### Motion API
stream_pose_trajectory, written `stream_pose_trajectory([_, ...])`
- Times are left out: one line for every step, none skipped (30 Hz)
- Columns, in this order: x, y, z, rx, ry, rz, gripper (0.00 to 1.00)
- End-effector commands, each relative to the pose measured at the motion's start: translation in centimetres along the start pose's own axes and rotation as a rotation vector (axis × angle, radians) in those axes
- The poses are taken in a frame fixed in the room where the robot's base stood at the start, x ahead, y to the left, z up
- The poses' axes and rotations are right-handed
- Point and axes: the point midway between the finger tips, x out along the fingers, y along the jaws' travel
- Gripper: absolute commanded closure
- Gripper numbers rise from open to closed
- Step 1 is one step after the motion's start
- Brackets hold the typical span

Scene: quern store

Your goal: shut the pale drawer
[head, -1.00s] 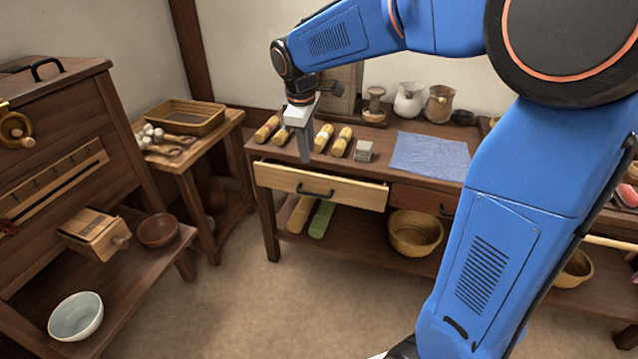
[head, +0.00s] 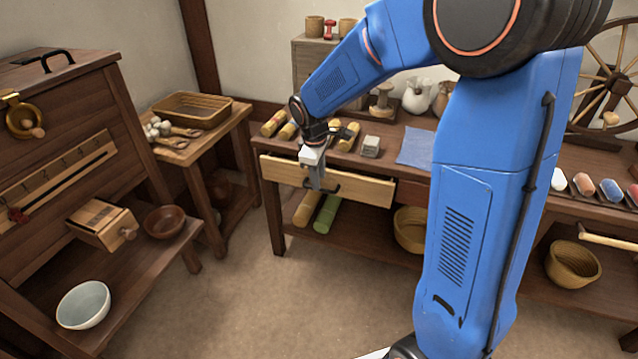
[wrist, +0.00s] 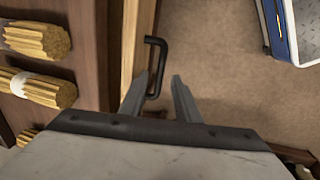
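The pale drawer (head: 365,188) is in the dark wooden bench and stands partly pulled out. Its front also shows as a pale strip in the wrist view (wrist: 143,30). My gripper (head: 318,182) is at the drawer front, pointing down, and covers much of the drawer's handle in the head view. In the wrist view my gripper (wrist: 161,80) is open, its two fingers apart. The black handle (wrist: 164,55) reaches from the drawer front to beside the left fingertip. I cannot tell whether it touches a finger or sits between them.
The bench top (head: 392,158) carries bundled yellow rolls (head: 273,123), a small grey block (head: 371,146) and a blue cloth (head: 415,148). A dark drawer (head: 412,194) is right of the pale one. Baskets (head: 573,265) stand below. The floor (head: 240,300) in front is clear.

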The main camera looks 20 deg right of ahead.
Motion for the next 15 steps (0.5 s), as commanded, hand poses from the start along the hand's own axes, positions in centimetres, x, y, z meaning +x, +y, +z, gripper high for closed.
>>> stream_pose_trajectory([0.8, 0.0, 0.0, 0.000, -0.002, -0.002, 0.71])
stream_pose_trajectory([1.1, 0.0, 0.0, 0.001, -0.001, -0.001, 0.71])
stream_pose_trajectory([1.6, 0.0, 0.0, 0.001, -0.001, -0.001, 0.71])
stream_pose_trajectory([1.9, 0.0, 0.0, 0.001, -0.001, -0.001, 0.71])
stream_pose_trajectory([2.1, 0.0, 0.0, 0.001, -0.001, -0.001, 0.71])
stream_pose_trajectory([2.4, 0.0, 0.0, 0.001, -0.001, -0.001, 0.71])
stream_pose_trajectory([2.6, 0.0, 0.0, 0.001, 0.000, -0.001, 0.71])
stream_pose_trajectory([2.8, 0.0, 0.0, 0.001, 0.000, -0.001, 0.71])
stream_pose_trajectory([2.9, 0.0, 0.0, 0.001, 0.000, -0.001, 0.71])
stream_pose_trajectory([3.0, 0.0, 0.0, 0.001, 0.000, -0.001, 0.71])
stream_pose_trajectory([3.0, 0.0, 0.0, 0.001, 0.000, -0.001, 0.71])
stream_pose_trajectory([3.1, 0.0, 0.0, 0.001, 0.000, 0.000, 0.71])
stream_pose_trajectory([3.1, 0.0, 0.0, 0.001, 0.000, 0.000, 0.71])
stream_pose_trajectory([3.1, 0.0, 0.0, 0.000, 0.000, 0.000, 0.71])
stream_pose_trajectory([3.1, 0.0, 0.0, 0.000, 0.000, 0.000, 0.71])
